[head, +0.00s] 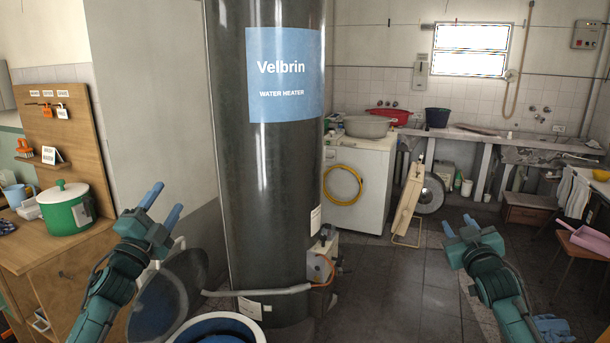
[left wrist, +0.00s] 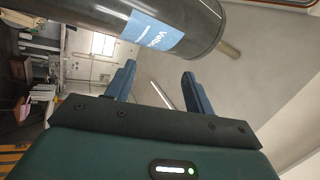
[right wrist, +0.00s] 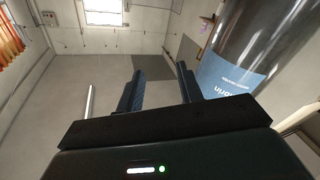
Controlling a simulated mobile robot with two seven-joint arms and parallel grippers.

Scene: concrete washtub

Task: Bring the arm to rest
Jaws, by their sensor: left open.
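My left gripper (head: 162,204) is raised at the left of the head view, in front of the grey wall and left of the water heater. Its blue fingers are apart with nothing between them, as the left wrist view (left wrist: 160,85) also shows. My right gripper (head: 457,225) is raised right of the heater, above the tiled floor. Its fingers are apart and empty in the right wrist view (right wrist: 160,85). Neither gripper touches anything.
A tall dark water heater (head: 265,180) stands between my arms. A wooden cabinet (head: 75,260) with a green pot (head: 66,212) is at the left. A round tub (head: 217,325) is low in front. A washing machine (head: 362,185) stands behind. Floor (head: 405,285) is clear between heater and right arm.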

